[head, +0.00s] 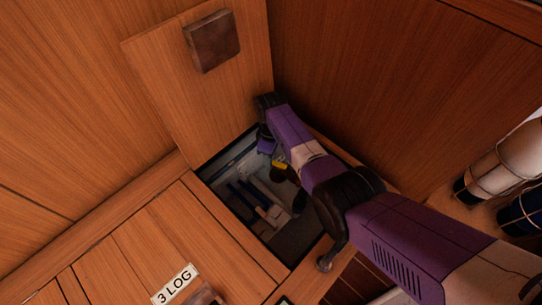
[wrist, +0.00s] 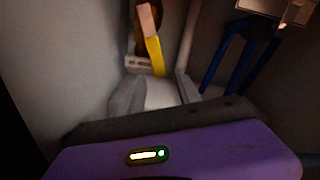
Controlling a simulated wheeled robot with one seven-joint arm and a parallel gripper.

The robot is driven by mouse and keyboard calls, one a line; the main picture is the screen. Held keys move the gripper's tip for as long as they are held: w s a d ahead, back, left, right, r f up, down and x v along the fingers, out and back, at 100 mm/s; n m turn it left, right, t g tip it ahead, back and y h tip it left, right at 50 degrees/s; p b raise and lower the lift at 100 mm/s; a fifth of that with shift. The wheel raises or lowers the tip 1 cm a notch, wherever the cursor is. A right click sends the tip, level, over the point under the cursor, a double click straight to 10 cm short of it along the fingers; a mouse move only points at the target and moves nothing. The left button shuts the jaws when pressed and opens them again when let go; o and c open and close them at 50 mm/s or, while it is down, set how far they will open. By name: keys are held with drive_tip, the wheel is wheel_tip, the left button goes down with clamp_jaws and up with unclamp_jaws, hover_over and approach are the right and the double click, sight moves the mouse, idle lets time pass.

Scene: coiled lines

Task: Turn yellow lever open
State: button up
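The yellow lever (wrist: 155,55) shows at the top of the wrist view, with a pinkish end and a dark brown part behind it. My gripper (wrist: 160,85) has two pale grey fingers spread apart. The lever appears in the gap between them, but I cannot tell if either finger touches it. In the head view my arm reaches into an open hatch in the wooden floor. A small yellow patch (head: 280,163) shows beside my wrist there, likely the lever. My fingers are hidden in that view.
Blue bars or handles (wrist: 225,60) stand right of the lever in the wrist view. The hatch opening (head: 240,205) has wooden edges close around my arm, with blue and white pipes inside. A raised wooden lid (head: 170,90) with a brown block stands behind it.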

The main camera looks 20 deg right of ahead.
wheel_tip(320, 180, up, 6)
drive_tip(key=p, duration=0.3)
drive_tip(key=shift+r, duration=0.2)
drive_tip(key=shift+c, duration=1.3)
drive_tip(key=shift+n+g+h, duration=0.3)
drive_tip(key=shift+n+g, duration=0.1)
drive_tip(key=shift+n, duration=0.3)
drive_tip(key=s+a+f+p, duration=0.1)
drive_tip(key=s, duration=0.1)
drive_tip(key=s+a+f, duration=0.1)
drive_tip(key=a, duration=0.1)
drive_tip(key=s+a+p, duration=0.1)
drive_tip(key=s, duration=0.1)
drive_tip(key=shift+s+a+f+p, duration=0.2)
drive_tip(key=shift+s+f+p, duration=0.1)
drive_tip(key=shift+s+f, duration=0.1)
clamp_jaws()
drive_tip(key=s+a+f+n+t+h+p, duration=0.25)
drive_tip(key=s+n+h+p, duration=0.2)
drive_tip(key=s+n, duration=0.4)
drive_tip(key=w+r+n+t+h, duration=0.1)
drive_tip(key=w+r+n+t, duration=0.35)
drive_tip(key=n, duration=0.35)
drive_tip(key=b+x, duration=0.6)
drive_tip(key=x, duration=0.5)
drive_tip(key=shift+d+b, duration=0.2)
drive_tip(key=shift+b, duration=0.2)
